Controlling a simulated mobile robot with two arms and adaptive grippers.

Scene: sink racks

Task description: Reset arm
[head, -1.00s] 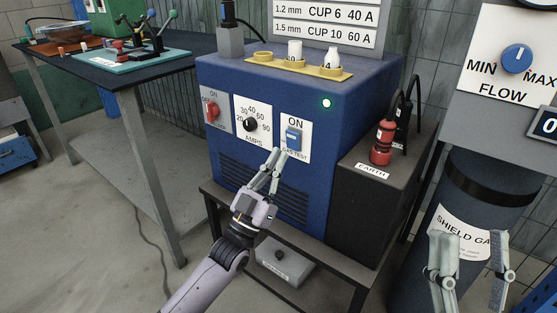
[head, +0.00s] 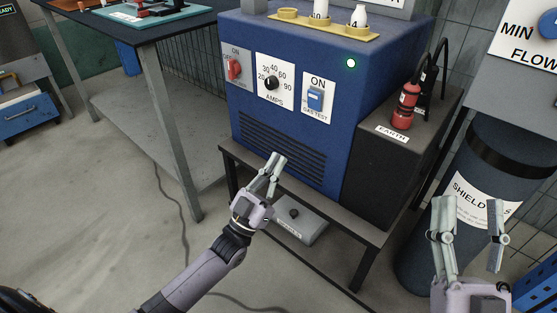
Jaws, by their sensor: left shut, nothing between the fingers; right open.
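My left gripper (head: 277,163) is shut and empty. It is in front of the lower vent slots of the blue welding machine (head: 300,125), below the switches. My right gripper (head: 468,205) is open and empty at the lower right, in front of the dark gas cylinder (head: 490,150) with the "SHIELD" label. The machine front carries a red on/off switch (head: 234,68), a black AMPS knob (head: 270,83) and a blue gas test switch (head: 315,99). A green light (head: 351,63) glows on the machine.
The machine stands on a low metal table (head: 310,203), with a grey pedal box (head: 300,222) beneath. A dark box with a red plug (head: 406,105) is beside it. A workbench (head: 130,30) is at the upper left. The floor at left is open, with a cable across it.

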